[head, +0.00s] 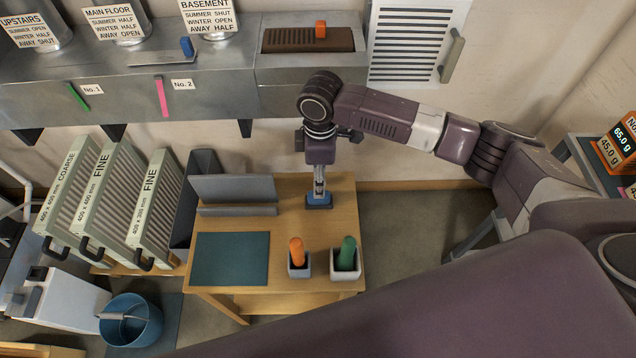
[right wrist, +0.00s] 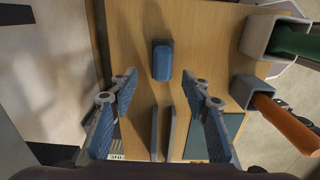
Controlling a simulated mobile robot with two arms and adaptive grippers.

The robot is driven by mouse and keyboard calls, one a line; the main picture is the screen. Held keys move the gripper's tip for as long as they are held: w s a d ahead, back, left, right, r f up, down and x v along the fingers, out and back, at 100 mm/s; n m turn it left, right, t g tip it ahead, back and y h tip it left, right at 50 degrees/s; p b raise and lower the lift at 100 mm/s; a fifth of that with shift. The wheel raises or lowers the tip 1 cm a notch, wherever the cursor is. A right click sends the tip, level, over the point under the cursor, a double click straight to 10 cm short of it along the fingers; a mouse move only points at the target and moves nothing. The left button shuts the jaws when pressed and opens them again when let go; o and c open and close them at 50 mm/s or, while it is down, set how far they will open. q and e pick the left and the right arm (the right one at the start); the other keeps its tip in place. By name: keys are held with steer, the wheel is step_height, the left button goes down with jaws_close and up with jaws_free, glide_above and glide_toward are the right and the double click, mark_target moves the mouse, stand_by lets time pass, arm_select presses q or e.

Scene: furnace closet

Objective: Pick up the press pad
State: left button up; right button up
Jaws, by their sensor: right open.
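The press pad looks to be the small blue block (head: 319,202) on the wooden table, near its back right part. In the right wrist view the blue block (right wrist: 162,62) lies on the wood just beyond the fingertips, roughly centred between them. My right gripper (head: 319,188) points down above the block, and its fingers hide part of it in the head view. The right wrist view shows the right gripper (right wrist: 165,82) open, with nothing between its fingers. I cannot tell the exact height of the fingertips above the block. My left gripper is not in view.
On the table (head: 215,222) are a grey upright holder (head: 235,192), a teal mat (head: 230,258), and cups with an orange handle (head: 297,252) and a green handle (head: 347,254). Filters (head: 150,205) stand left. A metal duct (head: 225,95) runs behind, above the table.

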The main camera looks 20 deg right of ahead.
mark_target(311, 203)
steer(key=shift+s+f, duration=0.15)
steer(key=shift+s, duration=0.15)
steer(key=shift+s+f, duration=0.2)
steer(key=shift+f, duration=0.15)
steer(key=shift+s+f, duration=0.1)
steer(key=shift+f, duration=0.7)
steer(key=f, duration=0.4)
steer(key=shift+w, duration=0.35)
steer(key=shift+f, duration=0.3)
steer(key=c, duration=0.5)
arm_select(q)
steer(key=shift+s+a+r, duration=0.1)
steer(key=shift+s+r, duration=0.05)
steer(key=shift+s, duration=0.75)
arm_select(e)
jaws_close()
